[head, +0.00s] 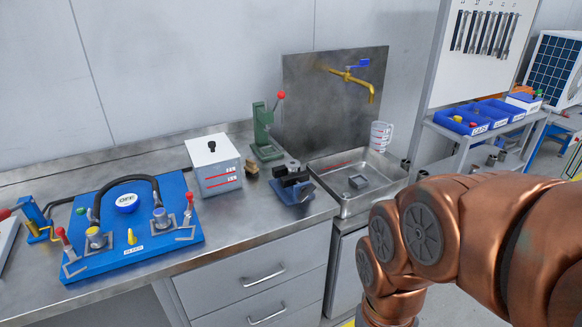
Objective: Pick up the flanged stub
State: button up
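I cannot single out the flanged stub with certainty. Several small metal parts show in the head view, too small to identify. Short dark cylindrical pieces (422,174) stand just right of the sink, partly cut off by my arm. Other small cylindrical parts (492,157) sit under the blue bins at the right. My copper-coloured arm fills the lower right of the view. My gripper is not in view, so whether it holds anything does not show.
A blue test panel (130,250) with clamps and a black hose lies on the steel bench (240,240). A white box (214,165), green press (264,135) and blue vise (293,187) stand beside the sink (340,205). A yellow tap (355,80) overhangs it.

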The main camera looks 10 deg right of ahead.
aim_at(292, 166)
jog(key=u, duration=0.05)
jog(key=k, duration=0.65)
jog(key=u, duration=0.8)
jog(key=i, duration=1.7)
jog(key=z, duration=0.75)
